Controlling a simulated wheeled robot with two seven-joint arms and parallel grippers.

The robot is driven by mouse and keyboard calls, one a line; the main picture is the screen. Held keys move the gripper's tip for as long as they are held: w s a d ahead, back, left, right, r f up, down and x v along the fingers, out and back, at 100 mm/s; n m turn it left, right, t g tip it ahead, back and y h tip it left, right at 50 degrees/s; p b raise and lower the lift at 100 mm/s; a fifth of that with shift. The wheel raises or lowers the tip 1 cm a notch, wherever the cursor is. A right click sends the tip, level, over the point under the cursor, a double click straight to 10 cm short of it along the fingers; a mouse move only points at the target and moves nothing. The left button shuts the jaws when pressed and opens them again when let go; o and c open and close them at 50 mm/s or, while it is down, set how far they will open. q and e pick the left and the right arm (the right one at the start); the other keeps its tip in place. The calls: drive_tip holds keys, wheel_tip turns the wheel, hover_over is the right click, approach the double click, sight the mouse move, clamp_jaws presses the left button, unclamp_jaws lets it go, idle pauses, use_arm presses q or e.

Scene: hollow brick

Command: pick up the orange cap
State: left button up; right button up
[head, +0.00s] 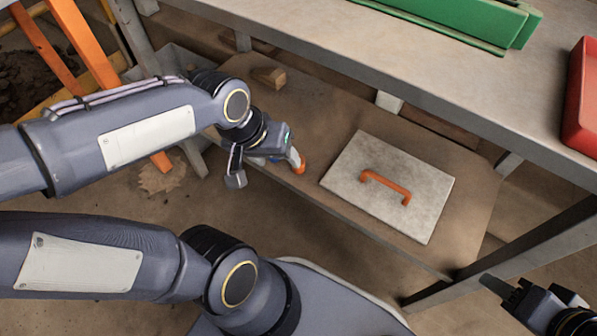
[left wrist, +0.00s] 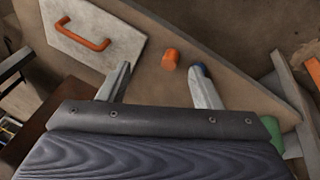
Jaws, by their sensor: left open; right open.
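The orange cap (head: 299,166) lies on the brown lower shelf in the head view, just right of my left gripper (head: 266,170) and partly covered by its finger. In the left wrist view, the orange cap (left wrist: 170,58) shows whole, as a small cylinder slightly beyond and between the spread fingertips of my left gripper (left wrist: 161,68). My left gripper is open and empty. A small blue thing (left wrist: 203,71) shows at its right finger, mostly hidden. My right gripper (head: 530,288) is open at the lower right of the head view, far from the cap.
A pale flat board (head: 350,185) with an orange handle (head: 385,184) lies right of the cap. A small wooden block (head: 270,76) sits at the shelf's far end. The grey upper shelf (head: 400,60) overhangs behind, bearing a green case (head: 450,18) and a red tray (head: 582,100).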

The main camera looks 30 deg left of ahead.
use_arm(q)
drive_tip(key=w+f+y, duration=0.1)
drive_tip(key=w+f, duration=0.2)
drive_tip(key=f, duration=0.1)
drive_tip(key=w+f+n+g+b, duration=0.1)
drive_tip(key=w+f, duration=0.2)
drive_tip(key=w, duration=0.1)
drive_tip(key=w+f+n+g+y, duration=0.1)
drive_tip(key=w+f, duration=0.2)
drive_tip(key=f, duration=0.1)
drive_tip(key=shift+w+a+f+y, duration=0.3)
drive_tip(key=shift+a+f, duration=0.05)
drive_tip(key=shift+a, duration=0.05)
drive_tip(key=f+b, duration=0.2)
drive_tip(key=f, duration=0.1)
drive_tip(key=w+f+b, duration=0.1)
drive_tip(key=f, duration=0.1)
drive_tip(key=shift+a+f+b, duration=0.15)
drive_tip(key=shift+a+b, duration=0.15)
drive_tip(key=shift+a, duration=0.05)
drive_tip(key=c, duration=1)
drive_tip(key=shift+r, duration=0.25)
